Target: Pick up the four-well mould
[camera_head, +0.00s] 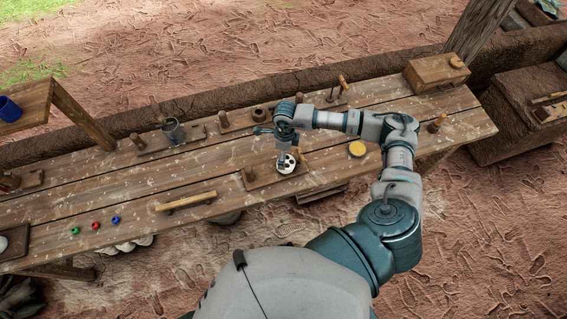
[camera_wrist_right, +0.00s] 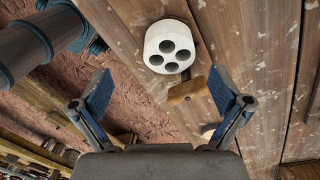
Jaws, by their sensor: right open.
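The four-well mould (camera_wrist_right: 164,34) is a white cylinder with four dark round holes in its face. In the head view the mould (camera_head: 291,168) is at a small wooden board (camera_head: 262,181) near the front edge of the long table. My right gripper (camera_head: 284,146) is just above the mould, partly hiding it. In the right wrist view the right gripper (camera_wrist_right: 160,85) is open and empty, its blue-padded fingers spread wide. The mould shows beyond the fingertips, toward the top of that picture. My left gripper is not in view.
Wooden pegs, such as one left of the mould (camera_head: 249,174), stand nearby. A yellow disc (camera_head: 357,149) lies to the right, a wooden bar (camera_head: 186,201) to the left. A metal cup (camera_head: 173,131) and a wooden box (camera_head: 436,74) stand farther back.

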